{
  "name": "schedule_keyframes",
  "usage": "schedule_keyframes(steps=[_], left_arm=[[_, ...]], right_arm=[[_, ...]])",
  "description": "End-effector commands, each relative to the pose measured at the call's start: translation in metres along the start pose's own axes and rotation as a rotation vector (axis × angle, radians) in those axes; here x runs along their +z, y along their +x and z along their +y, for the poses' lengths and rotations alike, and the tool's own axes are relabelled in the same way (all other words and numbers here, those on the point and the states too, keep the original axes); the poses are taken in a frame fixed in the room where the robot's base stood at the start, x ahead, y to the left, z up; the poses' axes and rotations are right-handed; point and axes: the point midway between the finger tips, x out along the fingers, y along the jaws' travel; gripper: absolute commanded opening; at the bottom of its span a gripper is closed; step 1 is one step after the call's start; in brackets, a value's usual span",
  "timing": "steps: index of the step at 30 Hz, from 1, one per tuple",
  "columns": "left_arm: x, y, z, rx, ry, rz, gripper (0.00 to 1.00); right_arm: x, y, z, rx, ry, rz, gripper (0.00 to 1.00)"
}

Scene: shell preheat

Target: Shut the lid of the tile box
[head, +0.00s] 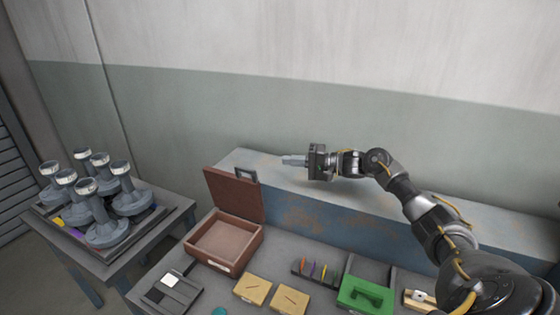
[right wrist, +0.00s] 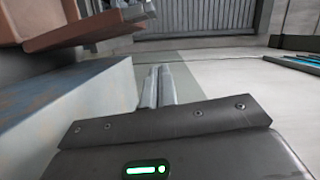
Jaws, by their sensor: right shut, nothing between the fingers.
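The tile box (head: 222,262) is a reddish-brown open-topped box on the grey table in the head view. Its lid (head: 233,196) stands raised at the back edge, with a dark square handle (head: 247,176) at its top. Part of the brown box also shows at the upper left in the right wrist view (right wrist: 100,22). My right gripper (head: 284,160) is shut and empty. It is above the blue ledge, to the right of the lid and apart from it, with its fingers pointing left. Its fingers show close together in the right wrist view (right wrist: 160,70). My left gripper is not in view.
The blue-grey ledge (head: 320,212) runs behind the table along the wall. Right of the box are yellow tiles (head: 252,289), a rack with coloured pieces (head: 318,270) and a green case (head: 364,294). A side table at left holds several grey stands (head: 105,228).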

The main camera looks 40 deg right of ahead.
Motion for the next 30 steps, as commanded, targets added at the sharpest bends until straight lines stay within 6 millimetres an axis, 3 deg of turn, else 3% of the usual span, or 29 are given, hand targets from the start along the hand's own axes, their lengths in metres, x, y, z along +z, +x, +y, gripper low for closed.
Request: schedule_keyframes(steps=[12,21,30], left_arm=[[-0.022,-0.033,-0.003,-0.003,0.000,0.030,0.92],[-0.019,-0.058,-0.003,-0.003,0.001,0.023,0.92],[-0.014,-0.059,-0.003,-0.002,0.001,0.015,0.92]], right_arm=[[0.001,0.088,-0.005,-0.002,0.001,-0.006,0.00],[0.035,0.095,-0.003,0.001,-0.001,-0.006,0.00],[0.040,0.096,-0.001,0.000,-0.002,-0.004,0.00]])
